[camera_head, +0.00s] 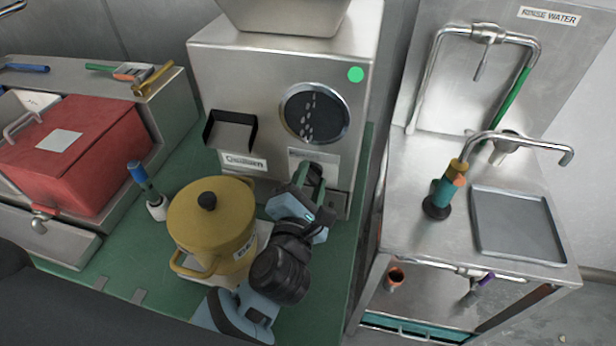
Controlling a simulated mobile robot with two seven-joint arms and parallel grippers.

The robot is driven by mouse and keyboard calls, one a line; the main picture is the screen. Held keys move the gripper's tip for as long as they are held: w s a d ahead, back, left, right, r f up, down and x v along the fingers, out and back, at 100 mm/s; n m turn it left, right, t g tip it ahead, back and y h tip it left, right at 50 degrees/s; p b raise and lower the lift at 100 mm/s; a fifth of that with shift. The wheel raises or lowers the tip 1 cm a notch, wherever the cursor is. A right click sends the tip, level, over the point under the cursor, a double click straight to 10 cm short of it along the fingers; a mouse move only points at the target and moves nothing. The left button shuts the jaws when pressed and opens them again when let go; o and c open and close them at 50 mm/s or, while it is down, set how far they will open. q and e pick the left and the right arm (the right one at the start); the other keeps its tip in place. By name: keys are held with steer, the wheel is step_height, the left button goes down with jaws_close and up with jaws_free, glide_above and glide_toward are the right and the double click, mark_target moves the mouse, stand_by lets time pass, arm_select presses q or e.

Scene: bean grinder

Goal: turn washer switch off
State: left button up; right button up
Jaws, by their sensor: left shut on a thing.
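A steel machine (265,75) stands at the back centre, with a round dark window and a lit green spot (355,74) at its upper right. My left gripper (316,180) reaches up to the low right of its front panel, just under a small label. It is shut on the switch there, which the fingers mostly hide, so its position cannot be read. My right gripper is not in view.
A yellow lidded pot (210,225) stands close left of my left arm. A blue-topped brush (145,183) and a red box (75,150) are further left. A steel sink unit (410,165) with a tray (517,225) is at the right. Green tabletop shows at the front left.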

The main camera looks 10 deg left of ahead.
arm_select(q)
steer(key=m+p, duration=0.1)
steer(key=p, duration=0.1)
steer(key=r+m+p, duration=0.1)
steer(key=m, duration=0.1)
steer(key=shift+m+p, duration=0.3)
steer(key=shift+p, duration=0.05)
steer(key=shift+f+m, duration=0.2)
steer(key=shift+m, duration=0.2)
steer(key=shift+f+m+p, duration=0.15)
steer(key=shift+m+p, duration=0.15)
steer(key=shift+m, duration=0.1)
steer(key=shift+f+m, duration=0.2)
steer(key=shift+m, duration=1)
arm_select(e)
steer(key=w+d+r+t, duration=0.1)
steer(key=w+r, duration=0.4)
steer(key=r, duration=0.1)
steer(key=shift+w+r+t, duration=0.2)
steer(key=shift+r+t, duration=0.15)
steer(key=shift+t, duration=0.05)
arm_select(q)
steer(key=shift+f+m, duration=0.1)
steer(key=shift+m, duration=0.2)
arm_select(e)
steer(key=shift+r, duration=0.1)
arm_select(q)
steer(key=o, duration=1)
steer(key=shift+s, duration=0.1)
